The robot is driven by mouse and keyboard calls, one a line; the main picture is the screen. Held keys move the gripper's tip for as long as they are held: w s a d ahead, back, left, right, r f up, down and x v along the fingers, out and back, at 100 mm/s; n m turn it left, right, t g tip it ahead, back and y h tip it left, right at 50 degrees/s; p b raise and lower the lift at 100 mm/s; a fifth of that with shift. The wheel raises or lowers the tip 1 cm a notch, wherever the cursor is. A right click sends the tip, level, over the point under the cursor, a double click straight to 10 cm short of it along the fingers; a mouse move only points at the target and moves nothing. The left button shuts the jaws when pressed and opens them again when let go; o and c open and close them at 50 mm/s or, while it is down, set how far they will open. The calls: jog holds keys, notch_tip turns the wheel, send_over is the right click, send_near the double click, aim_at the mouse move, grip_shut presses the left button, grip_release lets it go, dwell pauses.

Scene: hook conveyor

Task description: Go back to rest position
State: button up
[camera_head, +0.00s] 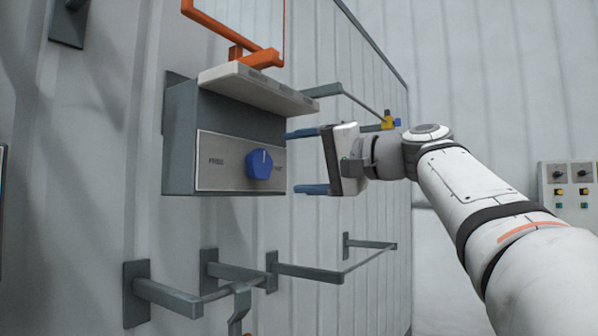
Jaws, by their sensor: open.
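My gripper (305,161) is at the end of my white arm, which reaches in from the right edge. Its two blue fingers are spread apart, one above the other, and point left. Nothing is between them. The fingers are just right of a grey box (181,141) on the wall. The box's front panel (225,174) carries a blue knob (259,164) and the word "FREE" at left; a label to the right of the knob is partly covered by it. I cannot tell whether the fingertips touch the box.
An orange hook (262,60) stands above the box's pale top plate (258,88). Grey rails (310,272) stick out from the wall below. A control panel (570,190) hangs at the far right. Below my arm looks open.

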jog(key=s+d+f+g+h+p, duration=0.1)
jog(key=s+f+g+h+p, duration=0.15)
jog(key=f, duration=0.75)
jog(key=s+d+f+g+h+p, duration=0.1)
jog(key=s+d+f+h+p, duration=0.2)
jog(key=f, duration=0.7)
jog(key=s+f+g+h+p, duration=0.25)
jog(key=f+h, duration=0.25)
jog(key=f, duration=0.5)
jog(key=s+d+f+n+g+h+p, duration=0.2)
jog(key=s+d+f, duration=0.3)
jog(key=s+f, duration=0.8)
jog(key=shift+s+f+n+h+p, duration=0.25)
jog(key=shift+s+n+h+p, duration=0.05)
jog(key=shift+n+h+p, duration=0.55)
